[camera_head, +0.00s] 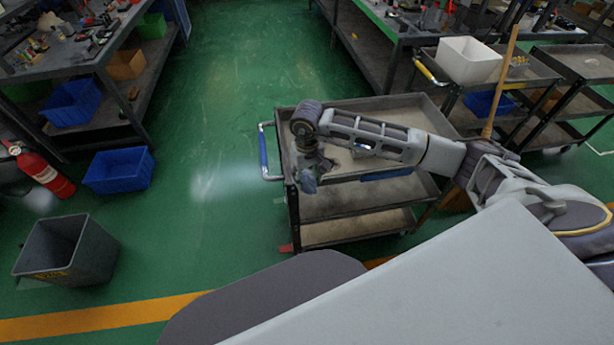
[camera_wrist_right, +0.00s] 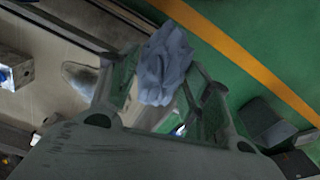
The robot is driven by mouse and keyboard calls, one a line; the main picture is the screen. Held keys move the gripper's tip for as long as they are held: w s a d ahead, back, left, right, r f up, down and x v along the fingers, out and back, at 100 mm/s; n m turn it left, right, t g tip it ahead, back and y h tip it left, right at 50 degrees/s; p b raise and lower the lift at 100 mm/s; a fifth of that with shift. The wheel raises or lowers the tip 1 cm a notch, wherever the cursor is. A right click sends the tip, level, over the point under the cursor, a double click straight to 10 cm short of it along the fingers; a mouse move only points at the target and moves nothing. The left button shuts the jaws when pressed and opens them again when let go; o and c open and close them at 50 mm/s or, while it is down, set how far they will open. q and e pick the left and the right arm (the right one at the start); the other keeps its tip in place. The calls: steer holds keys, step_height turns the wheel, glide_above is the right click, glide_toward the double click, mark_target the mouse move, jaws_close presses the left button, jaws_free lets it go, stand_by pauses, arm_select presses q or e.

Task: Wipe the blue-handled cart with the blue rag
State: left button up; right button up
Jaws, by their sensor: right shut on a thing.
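The blue-handled cart (camera_head: 340,203) is a grey cart with a top tray and lower shelves, in the middle of the head view. Its blue handle (camera_head: 263,150) is on the left end. My right gripper (camera_head: 311,168) points down at the tray's near left corner. It is shut on the crumpled blue rag (camera_head: 309,184), which also shows between the fingers in the right wrist view (camera_wrist_right: 165,65). Whether the rag touches the cart is unclear. My right arm hides part of the tray. My left gripper is not in view.
A metal block (camera_wrist_right: 14,73) sits on the tray. A broom (camera_head: 499,85) stands right of the cart, by another cart with a white bin (camera_head: 468,60). A grey bin (camera_head: 68,250), blue crate (camera_head: 119,170) and fire extinguisher (camera_head: 40,171) stand left. Green floor left of the cart is clear.

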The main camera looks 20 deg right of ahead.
mark_target(307, 188)
steer(key=shift+s+a, duration=0.15)
steer(key=shift+a, duration=0.05)
steer(key=shift+s+a+f, duration=0.1)
steer(key=shift+s, duration=0.05)
steer(key=shift+s+f+p, duration=0.3)
steer(key=shift+s+f, duration=0.15)
steer(key=shift+s, duration=0.05)
steer(key=shift+s+f, duration=0.15)
steer(key=shift+s, duration=0.1)
steer(key=shift+s+a+f+p, duration=0.15)
steer(key=shift+s+a+p, duration=0.2)
steer(key=shift+s+p, duration=0.1)
steer(key=shift+s+a, duration=0.1)
steer(key=w+d+m+p, duration=0.2)
steer(key=d, duration=0.1)
steer(key=shift+w+r, duration=0.35)
arm_select(q)
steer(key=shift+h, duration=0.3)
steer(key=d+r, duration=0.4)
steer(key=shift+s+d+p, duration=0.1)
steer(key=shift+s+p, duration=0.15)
steer(key=shift+p, duration=0.05)
arm_select(e)
steer(key=w+d+m, duration=0.5)
steer(key=d+m, duration=0.5)
steer(key=m, duration=0.6)
steer(key=shift+w+d+r+m, duration=0.25)
steer(key=shift+w+d+m, duration=0.05)
steer(key=shift+w, duration=0.05)
